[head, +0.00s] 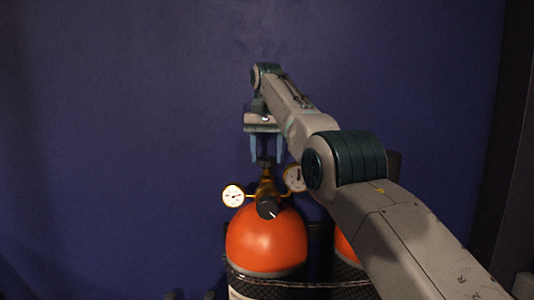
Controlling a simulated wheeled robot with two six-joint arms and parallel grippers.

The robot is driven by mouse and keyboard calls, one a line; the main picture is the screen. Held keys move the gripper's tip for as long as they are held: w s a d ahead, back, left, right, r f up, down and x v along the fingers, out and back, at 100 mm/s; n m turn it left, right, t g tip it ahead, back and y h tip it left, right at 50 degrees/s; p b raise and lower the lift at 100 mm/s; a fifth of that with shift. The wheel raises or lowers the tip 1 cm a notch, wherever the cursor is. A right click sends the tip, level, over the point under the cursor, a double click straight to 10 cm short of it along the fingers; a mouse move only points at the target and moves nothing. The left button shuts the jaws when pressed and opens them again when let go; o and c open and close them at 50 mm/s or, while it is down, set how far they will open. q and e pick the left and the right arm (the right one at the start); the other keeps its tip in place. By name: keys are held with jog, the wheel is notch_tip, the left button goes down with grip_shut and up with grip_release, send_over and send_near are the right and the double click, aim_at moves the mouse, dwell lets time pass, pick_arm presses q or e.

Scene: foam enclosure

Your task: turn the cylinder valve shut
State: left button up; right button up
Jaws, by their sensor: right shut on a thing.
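An orange gas cylinder (265,242) stands upright at the lower middle of the head view. On its top is a brass valve (266,186) with a dark knob (268,208) facing me and a dark handwheel (266,162) on top. My right gripper (267,156) points straight down from above, and its two blue fingers are closed on the handwheel. The fingers partly hide the handwheel. My left gripper is not in view.
A round gauge (233,196) sticks out left of the valve and another gauge (294,178) sits to its right. A second orange cylinder (345,250) stands at the right, partly hidden by my right arm. A chain (290,284) crosses the cylinders. A plain blue wall (120,130) is behind.

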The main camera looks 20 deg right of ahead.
jog(key=shift+r, duration=0.2)
jog(key=o, duration=1)
jog(key=shift+c, duration=0.2)
jog(key=shift+w+f, duration=0.1)
jog(key=shift+f, duration=0.1)
